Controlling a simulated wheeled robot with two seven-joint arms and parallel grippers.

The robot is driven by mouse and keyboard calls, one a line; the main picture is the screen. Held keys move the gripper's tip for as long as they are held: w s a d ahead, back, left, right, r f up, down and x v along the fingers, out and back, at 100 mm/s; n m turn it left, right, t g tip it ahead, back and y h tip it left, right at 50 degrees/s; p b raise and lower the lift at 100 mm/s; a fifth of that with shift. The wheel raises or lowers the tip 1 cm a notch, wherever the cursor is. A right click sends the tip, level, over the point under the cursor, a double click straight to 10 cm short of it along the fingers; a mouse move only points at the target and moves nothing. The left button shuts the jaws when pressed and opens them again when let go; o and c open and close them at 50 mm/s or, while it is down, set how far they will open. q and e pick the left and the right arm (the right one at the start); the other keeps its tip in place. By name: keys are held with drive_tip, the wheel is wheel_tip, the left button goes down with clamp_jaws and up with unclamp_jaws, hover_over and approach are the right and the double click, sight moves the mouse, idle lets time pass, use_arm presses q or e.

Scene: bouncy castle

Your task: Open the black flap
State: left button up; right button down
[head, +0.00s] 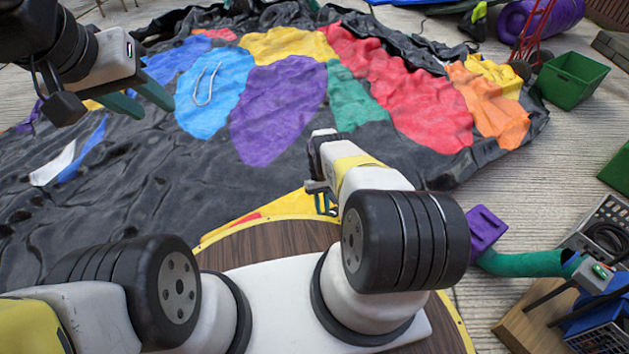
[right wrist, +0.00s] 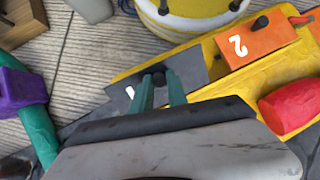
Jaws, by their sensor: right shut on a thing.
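The black flap (right wrist: 190,67) is a dark grey panel on a yellow board (right wrist: 224,92) in the right wrist view. A white mark at its left end is partly hidden by my fingers. A small dark knob stands on the flap. My right gripper (right wrist: 160,82) is shut on this knob between its two green fingers. The flap looks flat on the board, though its edges are partly covered. In the head view my right gripper (head: 326,204) is mostly hidden behind its own arm. My left gripper (head: 140,98) hangs open and empty at the upper left.
An orange flap (right wrist: 256,46) marked 2 and a red rounded piece (right wrist: 290,105) sit beside the black flap. A purple block (head: 487,228) and green tube (head: 522,263) lie at the right. A crumpled multicoloured castle sheet (head: 278,105) covers the ground ahead. A green bin (head: 572,80) stands back right.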

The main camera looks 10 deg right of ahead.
drive_tip(key=shift+w+r, duration=0.2)
drive_tip(key=shift+r, duration=0.1)
drive_tip(key=c, duration=1.3)
unclamp_jaws()
drive_tip(key=shift+s, duration=0.1)
drive_tip(key=shift+f, duration=0.1)
drive_tip(key=v, duration=0.7)
drive_tip(key=shift+w+r, duration=0.25)
drive_tip(key=shift+r, duration=0.1)
